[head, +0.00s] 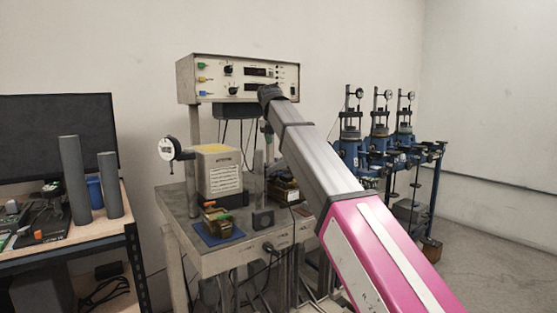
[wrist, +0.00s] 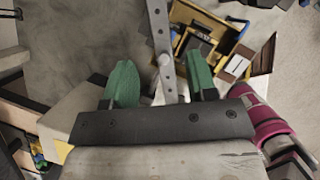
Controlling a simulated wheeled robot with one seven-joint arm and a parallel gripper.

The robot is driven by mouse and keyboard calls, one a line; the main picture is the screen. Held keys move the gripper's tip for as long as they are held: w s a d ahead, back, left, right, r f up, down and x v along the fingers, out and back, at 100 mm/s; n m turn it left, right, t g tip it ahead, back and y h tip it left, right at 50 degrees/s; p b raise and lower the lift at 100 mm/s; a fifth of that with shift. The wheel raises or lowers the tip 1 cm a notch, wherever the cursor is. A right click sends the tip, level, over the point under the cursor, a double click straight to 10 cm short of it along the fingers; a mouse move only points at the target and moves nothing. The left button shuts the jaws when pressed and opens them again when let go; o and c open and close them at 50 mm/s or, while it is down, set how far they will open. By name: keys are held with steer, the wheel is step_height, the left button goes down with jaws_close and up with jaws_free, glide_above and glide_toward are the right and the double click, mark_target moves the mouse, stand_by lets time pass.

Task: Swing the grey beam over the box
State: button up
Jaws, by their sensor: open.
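The grey beam (wrist: 161,41) is a narrow bar with holes in the wrist view. It runs from the top edge down between the green fingers of my gripper (wrist: 160,84), with a gap on both sides. My gripper is open; whether its fingertips are level with the beam is unclear. An open yellow-and-black box (wrist: 203,44) with small parts inside is just right of the beam, which does not cover its middle. In the head view, my arm hides most of that area, and I cannot pick out the beam surely.
A pale block with a yellow top and label (head: 219,173) stands on the grey table, a dial gauge (head: 167,149) beside it. A small device lies on a blue mat (head: 210,238). An instrument panel (head: 245,78) stands above. Dark tubes (head: 75,180) stand at left.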

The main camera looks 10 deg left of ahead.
mark_target(280, 160)
steer(key=x, duration=0.9)
jaws_close()
steer(key=shift+w, duration=0.1)
